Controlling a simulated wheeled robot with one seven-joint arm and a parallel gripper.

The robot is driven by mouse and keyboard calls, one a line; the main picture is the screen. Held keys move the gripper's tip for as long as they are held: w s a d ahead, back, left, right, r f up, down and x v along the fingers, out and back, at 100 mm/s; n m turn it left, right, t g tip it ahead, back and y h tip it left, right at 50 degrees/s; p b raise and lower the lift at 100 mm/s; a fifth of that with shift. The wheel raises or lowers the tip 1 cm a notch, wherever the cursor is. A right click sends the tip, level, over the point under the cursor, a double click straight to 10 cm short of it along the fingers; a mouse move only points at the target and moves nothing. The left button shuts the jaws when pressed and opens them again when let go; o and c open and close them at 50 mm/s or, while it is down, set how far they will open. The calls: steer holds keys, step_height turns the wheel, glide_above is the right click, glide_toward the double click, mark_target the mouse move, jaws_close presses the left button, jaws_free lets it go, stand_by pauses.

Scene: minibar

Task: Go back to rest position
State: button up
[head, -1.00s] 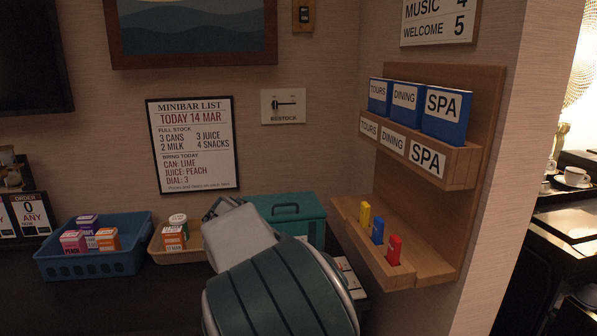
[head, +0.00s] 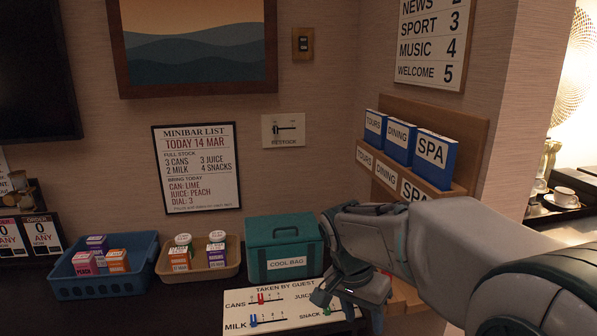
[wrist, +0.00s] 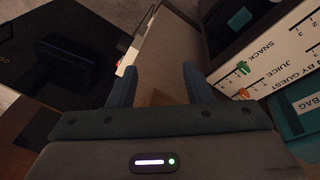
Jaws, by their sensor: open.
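My gripper (head: 348,300) is low at the right of the counter in the head view, in front of the right end of the "Taken by guest" board (head: 283,322). Part of that board is hidden behind it. In the wrist view my gripper (wrist: 160,82) has its two fingers apart with nothing between them. The board's snack and juice end (wrist: 268,68) shows at the right of the wrist view. The teal cool bag (head: 284,262) stands shut behind the board, left of my gripper.
A blue basket (head: 100,288) with several cartons and a tan tray (head: 200,274) with small containers stand at the left. A wooden wall rack (head: 478,140) with blue booklets (head: 435,160) is at the right; my arm hides its lower part. A dark counter lies below.

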steer(key=s+d+r+n+t+y+p, duration=0.1)
steer(key=s+r+n+p, duration=0.2)
steer(key=s, duration=0.3)
steer(key=s+d+r+n+t+y+p, duration=0.1)
steer(key=s+r+n+p, duration=0.3)
steer(key=s, duration=0.3)
steer(key=shift+d+n+t+y, duration=0.3)
steer(key=shift+d+n, duration=0.05)
steer(key=shift+n, duration=0.05)
